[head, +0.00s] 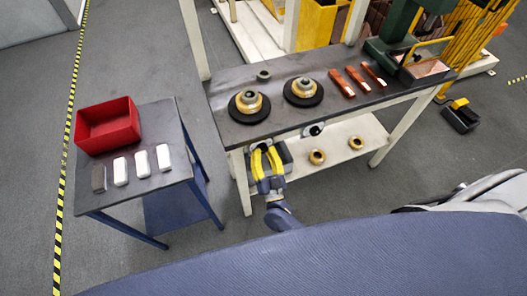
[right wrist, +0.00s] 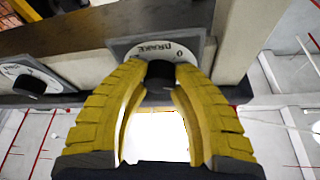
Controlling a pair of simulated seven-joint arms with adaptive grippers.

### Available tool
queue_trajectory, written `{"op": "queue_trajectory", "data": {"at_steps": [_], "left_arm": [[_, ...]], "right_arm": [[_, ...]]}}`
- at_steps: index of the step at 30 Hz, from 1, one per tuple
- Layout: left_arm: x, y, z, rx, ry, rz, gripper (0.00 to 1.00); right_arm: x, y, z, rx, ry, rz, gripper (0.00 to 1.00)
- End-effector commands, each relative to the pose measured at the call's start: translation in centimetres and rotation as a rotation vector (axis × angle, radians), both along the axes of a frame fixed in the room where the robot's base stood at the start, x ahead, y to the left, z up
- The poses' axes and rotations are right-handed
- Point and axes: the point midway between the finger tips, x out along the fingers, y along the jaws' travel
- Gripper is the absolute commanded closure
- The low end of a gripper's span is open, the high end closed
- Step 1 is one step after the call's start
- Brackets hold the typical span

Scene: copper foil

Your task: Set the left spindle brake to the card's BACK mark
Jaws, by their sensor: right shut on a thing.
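The left brake knob (right wrist: 160,72) is black and sits on a pale dial plate (right wrist: 152,48) marked BRAKE and 0, upside down in the right wrist view. My right gripper (head: 263,153), with yellow fingers, is shut on this knob at the bench's front edge; its fingers (right wrist: 160,85) flank the knob. Which mark the knob points to is hidden, and I cannot read a BACK mark. The left spindle (head: 249,101) stands above, with a brass-coloured roll on a black disc. My left gripper is not in view.
A second brake dial (head: 313,130) is to the right, beside the right spindle (head: 303,88). Copper-coloured bars (head: 342,83) lie on the bench (head: 225,98). Brass rings (head: 317,156) rest on the lower shelf. A side table holds a red bin (head: 107,125) and several small blocks.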

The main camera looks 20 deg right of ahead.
Motion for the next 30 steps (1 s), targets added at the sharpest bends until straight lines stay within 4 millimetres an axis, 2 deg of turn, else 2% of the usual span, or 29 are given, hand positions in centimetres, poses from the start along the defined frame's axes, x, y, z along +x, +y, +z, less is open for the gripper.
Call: {"op": "queue_trajectory", "data": {"at_steps": [6, 16, 17, 18, 24, 30], "left_arm": [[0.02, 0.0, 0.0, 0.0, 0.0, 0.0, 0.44], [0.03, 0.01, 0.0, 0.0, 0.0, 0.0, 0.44], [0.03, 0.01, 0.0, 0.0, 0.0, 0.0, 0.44], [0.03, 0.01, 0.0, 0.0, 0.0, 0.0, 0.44], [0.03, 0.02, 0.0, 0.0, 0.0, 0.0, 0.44], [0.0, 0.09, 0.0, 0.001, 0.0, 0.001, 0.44]], "right_arm": [[-0.02, 0.12, 0.0, 0.18, 0.015, 0.0, 1.0], [-0.01, 0.11, -0.02, 0.2, 0.016, 0.001, 1.0], [-0.02, 0.1, -0.01, 0.2, 0.016, 0.001, 0.72], [-0.01, 0.11, -0.02, 0.199, 0.016, 0.001, 0.67], [-0.01, 0.1, 0.01, 0.199, 0.016, 0.001, 0.44], [-0.02, 0.11, 0.03, 0.199, 0.015, 0.001, 0.44]]}}
